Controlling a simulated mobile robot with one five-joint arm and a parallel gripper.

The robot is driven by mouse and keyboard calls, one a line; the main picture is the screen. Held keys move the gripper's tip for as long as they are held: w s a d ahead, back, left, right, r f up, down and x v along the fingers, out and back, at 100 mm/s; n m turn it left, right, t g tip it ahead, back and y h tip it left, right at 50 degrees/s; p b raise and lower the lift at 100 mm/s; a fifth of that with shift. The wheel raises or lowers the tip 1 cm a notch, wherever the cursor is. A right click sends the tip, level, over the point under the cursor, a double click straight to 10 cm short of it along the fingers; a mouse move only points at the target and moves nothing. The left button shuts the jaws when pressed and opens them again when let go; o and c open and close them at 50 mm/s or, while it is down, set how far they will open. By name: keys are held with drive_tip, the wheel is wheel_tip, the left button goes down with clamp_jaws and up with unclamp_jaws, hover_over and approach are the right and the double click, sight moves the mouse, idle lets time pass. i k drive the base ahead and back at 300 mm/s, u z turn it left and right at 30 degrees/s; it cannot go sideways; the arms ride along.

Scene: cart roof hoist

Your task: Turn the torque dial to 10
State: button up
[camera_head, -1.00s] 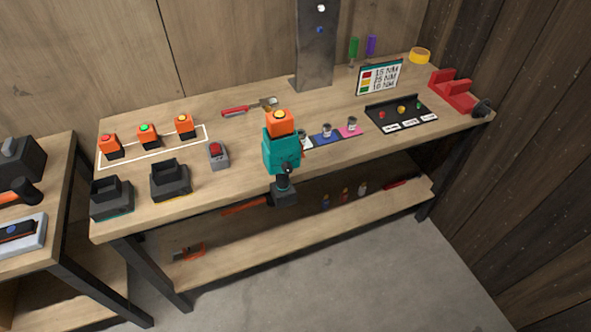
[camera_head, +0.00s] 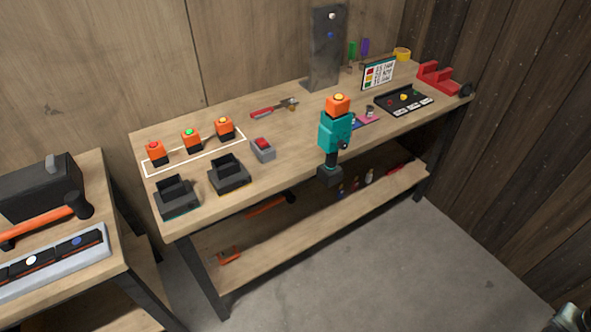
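A teal power driver (camera_head: 335,132) with an orange battery (camera_head: 338,105) on top stands upside down at the front edge of the bench; its black lower end (camera_head: 330,175) hangs below the edge. A torque dial with readable numbers cannot be made out on it at this size. A small sign (camera_head: 378,74) at the back has red, yellow and green squares beside Nm values; the bottom line appears to read 10 NM. My gripper cannot be made out. A dark metallic part shows in the bottom right corner, and I cannot tell what it is.
Orange batteries (camera_head: 191,140) stand in a white outline on the bench (camera_head: 290,150). Black chargers (camera_head: 229,175), a grey box with a red button (camera_head: 263,149), a black tray (camera_head: 405,101) and a red stand (camera_head: 437,78) are also there. A second table is at left. The floor (camera_head: 400,260) is clear.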

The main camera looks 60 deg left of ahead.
sight(342, 145)
drive_tip(key=k, duration=0.6)
drive_tip(key=u, duration=2)
drive_tip(key=i, duration=0.1)
drive_tip(key=u, duration=0.55)
